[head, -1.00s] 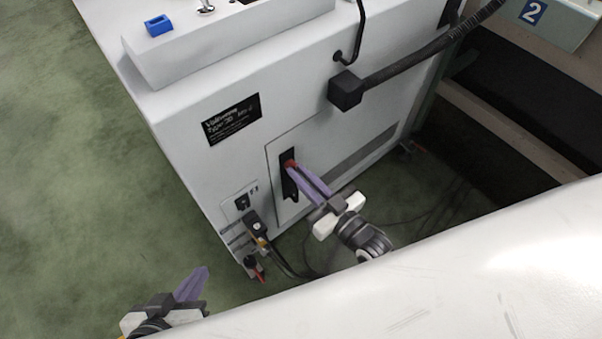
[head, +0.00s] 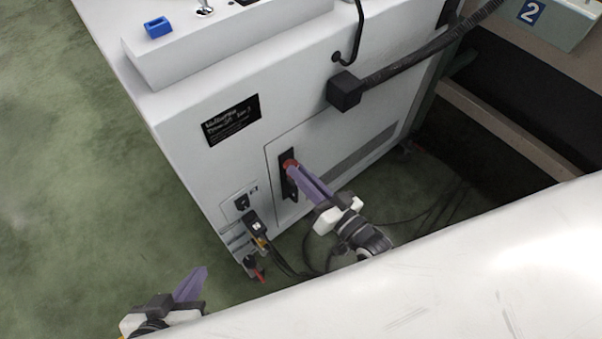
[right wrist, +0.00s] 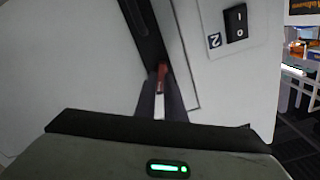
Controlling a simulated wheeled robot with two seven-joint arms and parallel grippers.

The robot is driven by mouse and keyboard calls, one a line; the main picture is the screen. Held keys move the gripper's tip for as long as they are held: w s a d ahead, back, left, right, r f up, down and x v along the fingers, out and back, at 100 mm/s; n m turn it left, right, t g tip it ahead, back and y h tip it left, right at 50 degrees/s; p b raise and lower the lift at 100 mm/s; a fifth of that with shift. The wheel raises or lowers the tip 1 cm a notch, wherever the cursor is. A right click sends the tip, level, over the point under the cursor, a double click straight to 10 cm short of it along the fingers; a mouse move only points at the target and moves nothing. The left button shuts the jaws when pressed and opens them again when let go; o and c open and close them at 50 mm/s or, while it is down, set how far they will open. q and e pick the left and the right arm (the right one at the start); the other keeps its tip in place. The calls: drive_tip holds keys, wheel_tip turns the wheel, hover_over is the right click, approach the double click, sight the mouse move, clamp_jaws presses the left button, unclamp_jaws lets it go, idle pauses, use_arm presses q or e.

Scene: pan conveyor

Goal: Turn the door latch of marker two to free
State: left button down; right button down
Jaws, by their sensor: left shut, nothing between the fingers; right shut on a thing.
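The door latch is a red handle (head: 289,167) on a black plate (head: 291,187), set in the door panel (head: 300,195) of the white marker cabinet (head: 190,140). My right gripper (head: 300,175) has its purple fingers shut on the latch. In the right wrist view the red latch (right wrist: 163,78) shows between the fingertips, over the dark slot. The latch's exact angle is partly hidden by the fingers. My left gripper (head: 197,283) is shut and empty, low at the left, apart from the cabinet.
A "2" label (right wrist: 214,41) and a rocker switch (right wrist: 236,24) are beside the door. A black socket with plugs and cables (head: 256,225) is below left of it. A thick black hose (head: 420,50) runs from the cabinet. Green floor (head: 60,200) is free at the left.

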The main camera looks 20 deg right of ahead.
use_arm(q)
drive_tip(key=shift+w+d+f+m+g+b, duration=0.15)
drive_tip(key=shift+d+f+m+g+b, duration=0.4)
drive_tip(key=shift+b, duration=0.6)
use_arm(e)
drive_tip(key=m, duration=1.2)
drive_tip(key=shift+d+f, duration=0.1)
drive_tip(key=shift+f, duration=0.15)
use_arm(q)
drive_tip(key=shift+d+f, duration=0.1)
drive_tip(key=shift+d, duration=0.05)
use_arm(e)
drive_tip(key=shift+m, duration=0.3)
use_arm(q)
drive_tip(key=shift+w+f, duration=0.1)
drive_tip(key=shift+f, duration=0.05)
use_arm(e)
drive_tip(key=c, duration=1.8)
unclamp_jaws()
drive_tip(key=shift+c, duration=0.2)
